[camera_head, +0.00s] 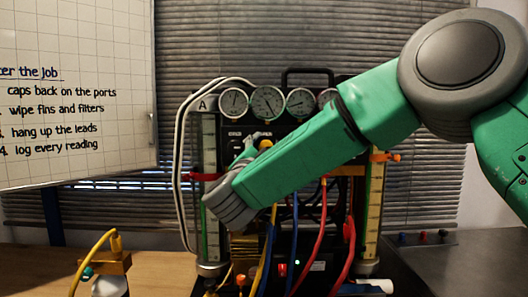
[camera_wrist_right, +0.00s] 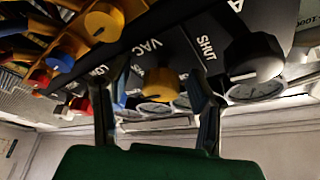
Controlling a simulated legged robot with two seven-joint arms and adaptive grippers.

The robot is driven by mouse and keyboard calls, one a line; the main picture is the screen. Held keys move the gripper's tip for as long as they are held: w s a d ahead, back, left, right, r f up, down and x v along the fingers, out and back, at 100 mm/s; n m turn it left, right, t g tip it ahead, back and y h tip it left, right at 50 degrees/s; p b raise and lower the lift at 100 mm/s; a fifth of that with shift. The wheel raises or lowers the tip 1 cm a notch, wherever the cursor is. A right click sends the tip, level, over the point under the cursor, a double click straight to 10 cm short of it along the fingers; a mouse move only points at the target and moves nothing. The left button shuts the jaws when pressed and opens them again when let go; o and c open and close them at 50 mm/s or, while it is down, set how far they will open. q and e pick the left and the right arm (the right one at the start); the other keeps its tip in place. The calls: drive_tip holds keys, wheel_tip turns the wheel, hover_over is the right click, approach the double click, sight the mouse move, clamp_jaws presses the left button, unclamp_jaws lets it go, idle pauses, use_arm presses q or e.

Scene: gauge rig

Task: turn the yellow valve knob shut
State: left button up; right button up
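A yellow valve knob (camera_wrist_right: 160,87) sits on the dark panel beside the word VAC in the right wrist view. A small yellow part, probably this knob (camera_head: 265,144), shows below the gauges in the head view. My right gripper (camera_wrist_right: 158,76) is open, with one finger on each side of the knob and a gap visible on both sides. In the head view my right gripper (camera_head: 249,150) is mostly hidden behind my grey wrist and green forearm. My left gripper is in neither view.
A black knob (camera_wrist_right: 255,58) by the word SHUT is close to the right finger. Another yellow knob (camera_wrist_right: 103,22) is at upper left. Round gauges (camera_head: 268,102) line the rig's top. Hoses (camera_head: 312,240) hang in front. A whiteboard (camera_head: 80,130) stands left.

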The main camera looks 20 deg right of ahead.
drive_tip(key=shift+s+a, duration=0.25)
drive_tip(key=shift+s, duration=0.15)
drive_tip(key=v, duration=1.1)
drive_tip(key=shift+f, duration=0.2)
